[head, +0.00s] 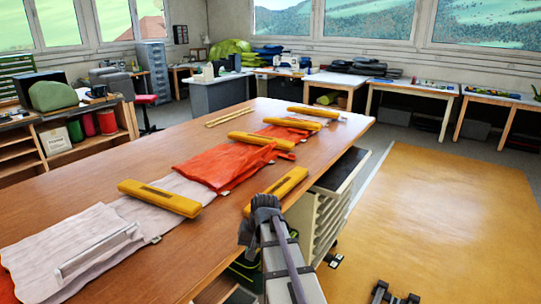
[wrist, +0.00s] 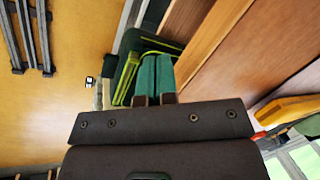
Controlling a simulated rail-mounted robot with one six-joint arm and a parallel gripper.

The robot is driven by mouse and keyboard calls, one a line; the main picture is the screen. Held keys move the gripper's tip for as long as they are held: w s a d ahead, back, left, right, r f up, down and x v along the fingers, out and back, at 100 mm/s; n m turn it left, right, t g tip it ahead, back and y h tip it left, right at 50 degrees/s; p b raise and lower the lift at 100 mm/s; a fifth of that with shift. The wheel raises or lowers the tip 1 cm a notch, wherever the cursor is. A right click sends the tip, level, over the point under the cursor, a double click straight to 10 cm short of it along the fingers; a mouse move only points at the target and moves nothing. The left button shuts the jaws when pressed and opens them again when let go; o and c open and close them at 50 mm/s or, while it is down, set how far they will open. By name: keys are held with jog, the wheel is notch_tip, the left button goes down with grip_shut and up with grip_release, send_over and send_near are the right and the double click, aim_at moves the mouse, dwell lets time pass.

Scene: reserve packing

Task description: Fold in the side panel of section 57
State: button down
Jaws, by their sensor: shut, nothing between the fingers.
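A long strip of fabric lies along the wooden table in the head view, with pale panels (head: 75,245) at the near end and red panels (head: 222,168) further along. The red part looks creased, with loose edges towards the right. Small white tags sit along the right edge, but no section number is readable, so I cannot tell which panel is section 57. My gripper (wrist: 157,62) shows in the wrist view with its two teal fingers together and empty. It is beside the table edge, apart from the fabric. In the head view its fingers cannot be made out.
Yellow bars lie across the fabric (head: 160,197) and one lies at the table's right edge (head: 275,191), near my arm. A white bar (head: 95,250) is on the near pale panel. A drawer cabinet (head: 325,205) stands under the table's right side. The yellow floor (head: 430,220) is mostly clear.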

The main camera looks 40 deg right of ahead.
jog(key=w+d+r+m+t+y, duration=0.1)
jog(key=w+d+r+m+t, duration=0.35)
jog(key=d, duration=0.65)
jog(key=w+d+r+m+t+y+b, duration=0.1)
jog(key=w+d+m+t, duration=0.3)
jog(key=d+m, duration=0.5)
jog(key=w+d+r+m+t+y, duration=0.1)
jog(key=w+d+r+m+t, duration=0.35)
jog(key=d, duration=0.75)
jog(key=m+b, duration=0.2)
jog(key=m, duration=0.6)
send_near(262, 150)
notch_tip(262, 150, down, 4)
jog(key=w, duration=0.3)
jog(key=w+a+r+p, duration=0.1)
jog(key=w+r+p, duration=0.1)
jog(key=w+p, duration=0.1)
jog(key=shift+a+t, duration=0.4)
jog(key=shift+w+a+r, duration=0.1)
jog(key=shift+w, duration=0.1)
